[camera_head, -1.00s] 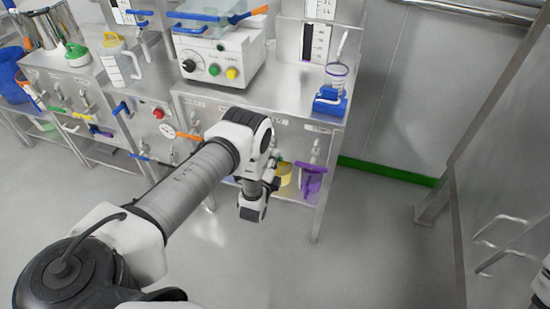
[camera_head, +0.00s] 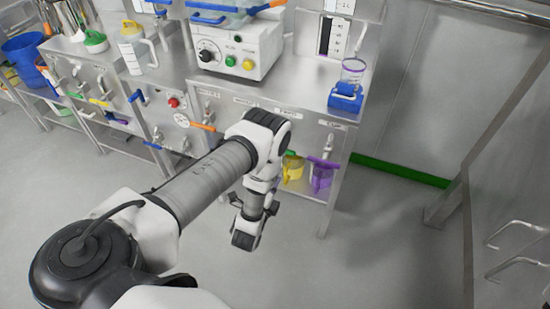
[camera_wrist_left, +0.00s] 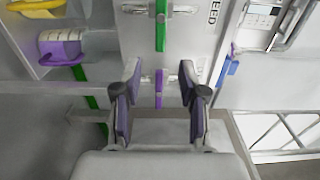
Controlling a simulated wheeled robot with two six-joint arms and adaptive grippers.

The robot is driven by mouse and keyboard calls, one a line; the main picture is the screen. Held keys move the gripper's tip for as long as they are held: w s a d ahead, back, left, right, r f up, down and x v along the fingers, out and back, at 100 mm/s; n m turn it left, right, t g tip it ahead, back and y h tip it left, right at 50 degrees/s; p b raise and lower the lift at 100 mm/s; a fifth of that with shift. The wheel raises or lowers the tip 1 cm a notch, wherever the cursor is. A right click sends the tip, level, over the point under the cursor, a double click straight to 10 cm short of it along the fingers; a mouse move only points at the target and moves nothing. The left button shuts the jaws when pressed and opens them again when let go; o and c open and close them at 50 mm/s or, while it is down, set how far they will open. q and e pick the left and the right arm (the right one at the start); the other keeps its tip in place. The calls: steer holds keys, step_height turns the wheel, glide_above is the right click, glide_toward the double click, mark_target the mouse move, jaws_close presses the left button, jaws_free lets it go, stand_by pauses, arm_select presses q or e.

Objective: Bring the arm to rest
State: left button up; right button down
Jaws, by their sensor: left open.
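My left arm (camera_head: 205,176) reaches from the lower left of the head view, over the floor in front of the steel bench, and bends down at its elbow. My left gripper (camera_wrist_left: 160,78) is open in the wrist view, its two dark fingers apart with nothing held between them. In the head view it is partly hidden by the arm's last links (camera_head: 245,236), low in front of the bench. Beyond the fingers in the wrist view are a green handle (camera_wrist_left: 161,28) and a purple handle (camera_wrist_left: 159,88). My right gripper is not in view.
The steel bench (camera_head: 306,88) carries a white machine (camera_head: 238,47) and a blue-based cup (camera_head: 346,97). A yellow jug (camera_head: 293,169) and a purple jug (camera_head: 321,176) are at its lower right front. A steel frame (camera_head: 455,202) stands right. Floor between (camera_head: 385,250) is clear.

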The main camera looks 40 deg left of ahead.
arm_select(q)
steer(key=shift+s, duration=0.15)
stand_by(0.3)
steer(key=w+d+r+p, duration=0.2)
steer(key=w+r, duration=0.2)
steer(key=r, duration=0.4)
steer(key=s+d+f+n+g+h, duration=0.1)
steer(key=s+n+g, duration=0.4)
steer(key=s, duration=0.5)
steer(key=s+d+f+n+g+h, duration=0.1)
steer(key=s+d+f+n+g, duration=0.2)
steer(key=s+g, duration=0.4)
steer(key=s+d+f+n+g+h, duration=0.2)
steer(key=s+n+g, duration=0.3)
steer(key=s, duration=0.8)
steer(key=f+n, duration=0.1)
steer(key=n, duration=0.1)
steer(key=shift+d+f+n+g+p, duration=0.25)
steer(key=shift+f+n+g+p, duration=0.1)
steer(key=shift+n+g, duration=0.05)
